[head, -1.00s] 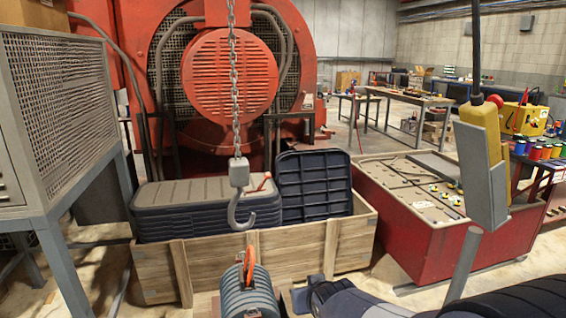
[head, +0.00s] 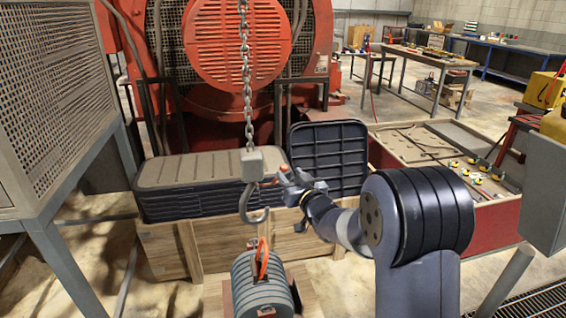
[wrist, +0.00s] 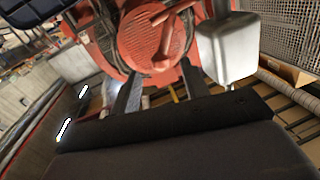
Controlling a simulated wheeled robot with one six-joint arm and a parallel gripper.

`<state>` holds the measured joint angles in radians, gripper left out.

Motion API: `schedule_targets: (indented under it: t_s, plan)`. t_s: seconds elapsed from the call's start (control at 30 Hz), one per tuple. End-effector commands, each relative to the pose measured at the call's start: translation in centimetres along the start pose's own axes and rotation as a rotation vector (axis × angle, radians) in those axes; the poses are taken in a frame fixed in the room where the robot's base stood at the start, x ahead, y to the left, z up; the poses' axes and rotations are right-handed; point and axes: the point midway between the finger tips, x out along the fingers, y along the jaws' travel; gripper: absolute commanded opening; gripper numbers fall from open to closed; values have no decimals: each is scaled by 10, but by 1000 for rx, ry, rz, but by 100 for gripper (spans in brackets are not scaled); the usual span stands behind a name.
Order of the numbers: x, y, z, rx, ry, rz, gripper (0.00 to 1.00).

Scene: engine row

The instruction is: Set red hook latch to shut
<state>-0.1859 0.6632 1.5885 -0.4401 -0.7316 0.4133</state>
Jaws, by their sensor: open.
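The grey crane hook (head: 252,205) hangs from a chain, with a grey block (head: 252,163) at its top. The red hook latch (head: 268,183) sticks out at the block's right side. In the wrist view the latch (wrist: 165,58) shows as a red bar with a crosspiece, beside the grey block (wrist: 228,50). My gripper (head: 290,184) is just right of the latch in the head view. Its two dark fingers are apart in the wrist view (wrist: 160,90), with the latch beyond their tips. I cannot tell whether they touch it.
A ribbed grey weight with an orange loop (head: 262,260) stands below the hook. A wooden crate (head: 215,245) with stacked dark lids (head: 205,180) is behind. A mesh cabinet (head: 55,90) is at left, a red bench (head: 490,215) at right.

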Motion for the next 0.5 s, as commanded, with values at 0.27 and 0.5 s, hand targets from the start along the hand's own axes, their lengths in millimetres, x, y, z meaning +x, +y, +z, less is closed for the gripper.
schedule_targets:
  t_s: [0.27,0.5]
  plan:
    - [46,0,0,1,-1,1,43]
    - [67,0,0,0,-1,1,43]
